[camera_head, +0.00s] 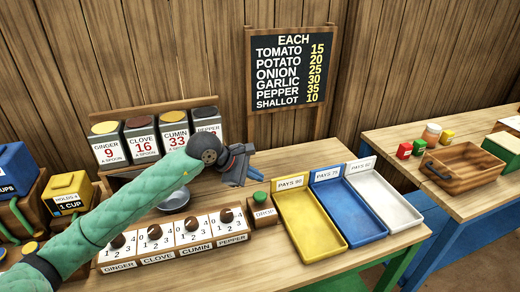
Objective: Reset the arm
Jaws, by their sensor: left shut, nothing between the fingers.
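My left arm comes in from the lower left in a green sleeve and reaches up over the stall table (262,169). My left gripper (240,170) is at its end, above the table behind the drop button. It is shut and holds nothing. A grey metal bowl (174,198) sits below the forearm and is partly hidden by it. My right gripper does not show.
Spice canisters (141,139) stand behind the forearm. A dial panel (150,258) and a green drop button (259,199) are in front. Yellow (307,222), blue (349,207) and white (384,202) trays lie right. A side table holds a wooden crate (463,166). A price board (290,70) hangs behind.

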